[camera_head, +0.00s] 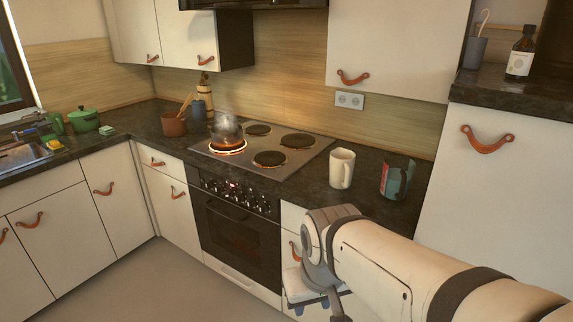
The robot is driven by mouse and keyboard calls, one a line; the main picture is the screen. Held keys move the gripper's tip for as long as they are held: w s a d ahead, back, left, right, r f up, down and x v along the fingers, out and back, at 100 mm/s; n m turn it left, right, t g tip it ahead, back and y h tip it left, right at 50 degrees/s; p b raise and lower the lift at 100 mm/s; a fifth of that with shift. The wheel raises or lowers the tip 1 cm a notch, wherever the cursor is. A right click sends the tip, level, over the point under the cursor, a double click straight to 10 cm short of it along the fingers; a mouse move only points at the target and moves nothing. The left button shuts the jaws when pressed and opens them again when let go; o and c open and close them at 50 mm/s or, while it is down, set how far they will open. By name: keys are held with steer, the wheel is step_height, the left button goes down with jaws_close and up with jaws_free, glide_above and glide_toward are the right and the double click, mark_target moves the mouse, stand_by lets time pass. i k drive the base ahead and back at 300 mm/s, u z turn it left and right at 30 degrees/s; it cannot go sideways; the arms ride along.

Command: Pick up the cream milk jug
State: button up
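A cream milk jug (341,169) stands upright on the dark counter, to the right of the stove. Its handle shows on its right side. My gripper (312,306) is at the lower middle of the view, in front of the drawers and below the counter edge. It is apart from the jug, which is higher and farther back. My arm comes in from the lower right. The fingers point down and show only in part, so I cannot tell whether they are open or shut.
A teal and red container (396,179) stands close to the right of the jug. A kettle (226,128) sits on a glowing burner of the stove (283,172). A tall cabinet (497,190) bounds the counter on the right. Bare counter (318,192) lies in front of the jug.

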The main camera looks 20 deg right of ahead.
mark_target(343, 172)
steer(key=z, duration=0.05)
steer(key=i, duration=1)
steer(key=u, duration=0.05)
